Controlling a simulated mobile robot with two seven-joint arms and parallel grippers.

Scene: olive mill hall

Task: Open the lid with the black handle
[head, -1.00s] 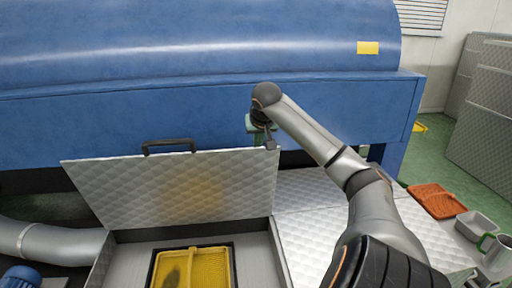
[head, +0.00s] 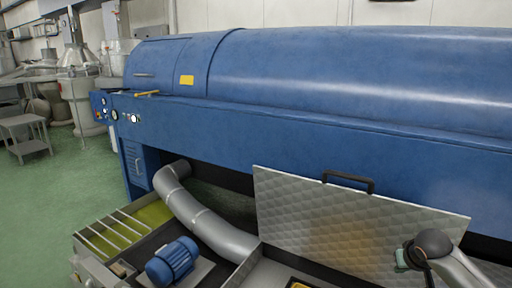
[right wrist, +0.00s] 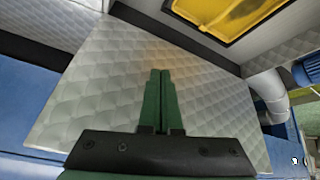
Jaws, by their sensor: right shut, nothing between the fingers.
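The lid (head: 330,220) is a quilted pale metal plate standing raised, leaning near the blue machine. Its black handle (head: 347,181) is on the top edge. In the right wrist view the lid (right wrist: 95,95) fills the middle, behind my fingers. My right gripper (right wrist: 160,74) has green fingers shut together with nothing between them. In the head view, part of my right arm is in front of the lid's lower right; the fingertips are hard to make out there. I cannot tell whether they touch the lid. My left gripper is not in view.
The long blue machine (head: 330,80) stands behind the lid. A grey pipe (head: 205,215), a blue motor (head: 172,260) and a tray with bars (head: 120,232) are left of it. A yellow grate (right wrist: 228,14) shows in the opening.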

